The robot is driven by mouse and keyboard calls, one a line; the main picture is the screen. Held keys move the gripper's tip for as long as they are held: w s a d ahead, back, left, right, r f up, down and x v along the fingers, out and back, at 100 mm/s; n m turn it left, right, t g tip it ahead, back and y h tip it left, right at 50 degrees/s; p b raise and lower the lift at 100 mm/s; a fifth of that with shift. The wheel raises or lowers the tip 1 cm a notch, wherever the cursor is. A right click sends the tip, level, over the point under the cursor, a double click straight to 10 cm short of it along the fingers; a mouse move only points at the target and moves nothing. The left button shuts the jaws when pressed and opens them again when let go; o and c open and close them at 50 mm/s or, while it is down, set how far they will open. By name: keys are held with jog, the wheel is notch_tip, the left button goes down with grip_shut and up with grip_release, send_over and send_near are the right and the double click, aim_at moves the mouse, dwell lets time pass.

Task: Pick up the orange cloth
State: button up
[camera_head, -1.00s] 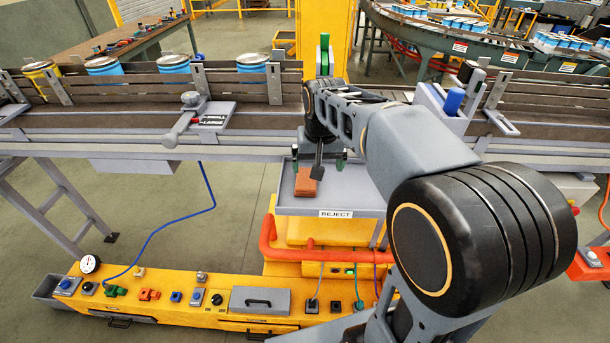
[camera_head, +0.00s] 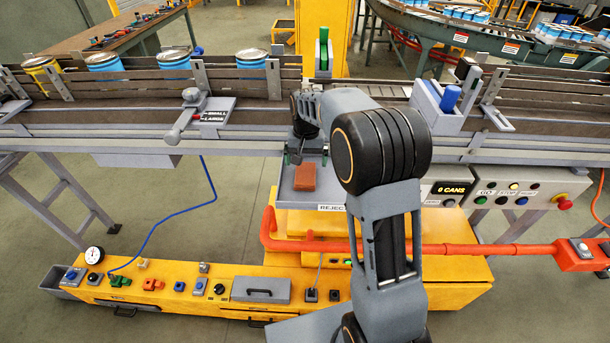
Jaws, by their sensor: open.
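The orange cloth (camera_head: 304,177), a small folded-looking reddish-orange rectangle, lies on the floor of the grey reject tray (camera_head: 331,196) below the conveyor. My gripper (camera_head: 307,156) points down just beyond and above the cloth, at the back of the tray. It is open and appears empty. Its fingertips are small and partly lost against the conveyor frame, so I cannot tell their exact height. The cloth is clear of my arm in this view, while my arm hides the right part of the tray.
The conveyor (camera_head: 120,125) with several cans runs behind the tray. A lever plate (camera_head: 212,112) stands on it to the left. An orange pipe (camera_head: 460,250) and a yellow control bench (camera_head: 180,290) are in front. Open floor (camera_head: 240,225) shows left of the tray.

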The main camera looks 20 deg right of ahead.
aim_at(305, 172)
jog(key=shift+s+a+f+p, duration=0.1)
jog(key=shift+f+p, duration=0.25)
jog(key=shift+f, duration=1.1)
jog(key=shift+s+a+f+p, duration=0.1)
jog(key=shift+f+p, duration=0.25)
jog(key=shift+f, duration=1.05)
jog(key=shift+c, duration=0.4)
jog(key=c, duration=0.9)
